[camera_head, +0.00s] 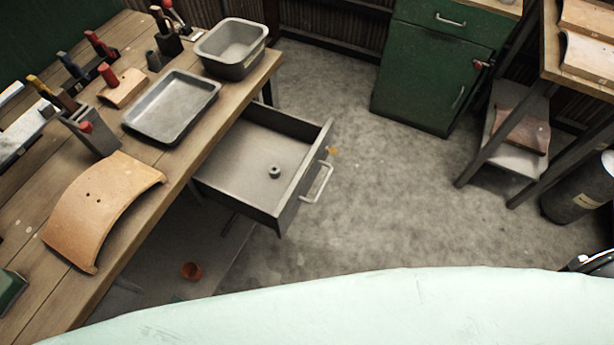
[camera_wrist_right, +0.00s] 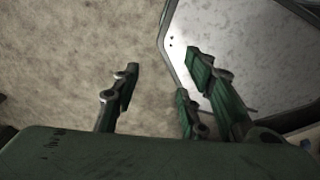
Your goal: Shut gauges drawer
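The gauges drawer (camera_head: 245,160) is a grey metal drawer under the workbench in the head view. It is pulled out well beyond the bench edge. Its pale bar handle (camera_head: 320,183) is on the front panel, facing right. A small round dark ring-like piece (camera_head: 275,171) lies inside on the drawer floor. My right gripper (camera_wrist_right: 160,85) shows in the right wrist view with its green and dark fingers spread apart. Nothing is between them, and bare floor shows behind. No drawer or handle is clear in that view. My left gripper is in neither view.
The wooden workbench (camera_head: 140,245) holds a shallow tray (camera_head: 172,105), a deep bin (camera_head: 233,48), a curved tan panel (camera_head: 103,208) and several tools. A green cabinet (camera_head: 430,75) stands at the back. Floor right of the drawer is clear.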

